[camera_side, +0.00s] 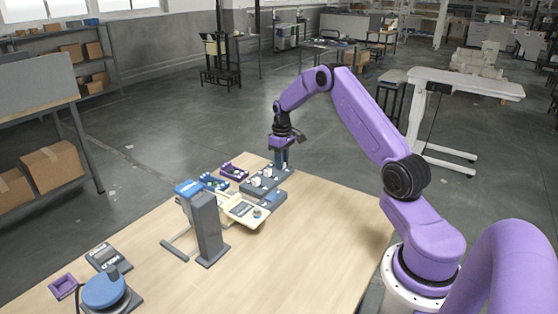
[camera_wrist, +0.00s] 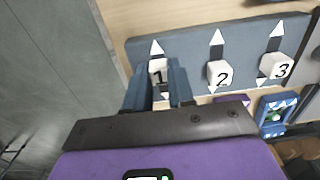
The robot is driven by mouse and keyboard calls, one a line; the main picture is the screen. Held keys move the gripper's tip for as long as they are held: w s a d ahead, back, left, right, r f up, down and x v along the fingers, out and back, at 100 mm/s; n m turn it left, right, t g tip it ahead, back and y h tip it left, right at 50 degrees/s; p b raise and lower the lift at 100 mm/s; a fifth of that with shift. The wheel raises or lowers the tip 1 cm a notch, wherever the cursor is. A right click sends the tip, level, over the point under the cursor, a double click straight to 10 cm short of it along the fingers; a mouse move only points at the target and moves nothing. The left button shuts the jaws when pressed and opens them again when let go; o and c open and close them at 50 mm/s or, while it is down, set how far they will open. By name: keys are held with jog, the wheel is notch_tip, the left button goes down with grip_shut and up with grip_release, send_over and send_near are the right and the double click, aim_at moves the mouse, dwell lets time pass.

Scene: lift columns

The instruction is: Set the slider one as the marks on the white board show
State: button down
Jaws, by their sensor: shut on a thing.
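A slate-grey slider panel (camera_wrist: 189,48) has three slots with white arrow tips at their ends. The white knob marked 1 (camera_wrist: 158,70) sits between the two fingers of my gripper (camera_wrist: 160,88), which is shut on it. A bit of slot shows between knob 1 and its upper arrow; its lower end is hidden by my fingers. Knobs 2 (camera_wrist: 219,74) and 3 (camera_wrist: 275,67) both sit near the lower arrows. In the side view my gripper (camera_side: 281,161) reaches down at the far end of the panel (camera_side: 254,193). I cannot make out a white board with marks.
Knob 2 stands close right of my fingers. A blue-and-white device (camera_wrist: 274,112) lies near the panel. In the side view a grey upright post (camera_side: 208,230) and a cream device (camera_side: 243,210) stand nearer. The table's right part (camera_side: 310,230) is clear.

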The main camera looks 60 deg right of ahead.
jog(key=shift+s, duration=0.35)
jog(key=c, duration=1)
grip_release()
jog(key=shift+s, duration=0.1)
jog(key=shift+o, duration=0.2)
jog(key=shift+r, duration=0.1)
jog(key=shift+r, duration=0.3)
notch_tip(320, 180, up, 17)
jog(key=shift+f, duration=0.15)
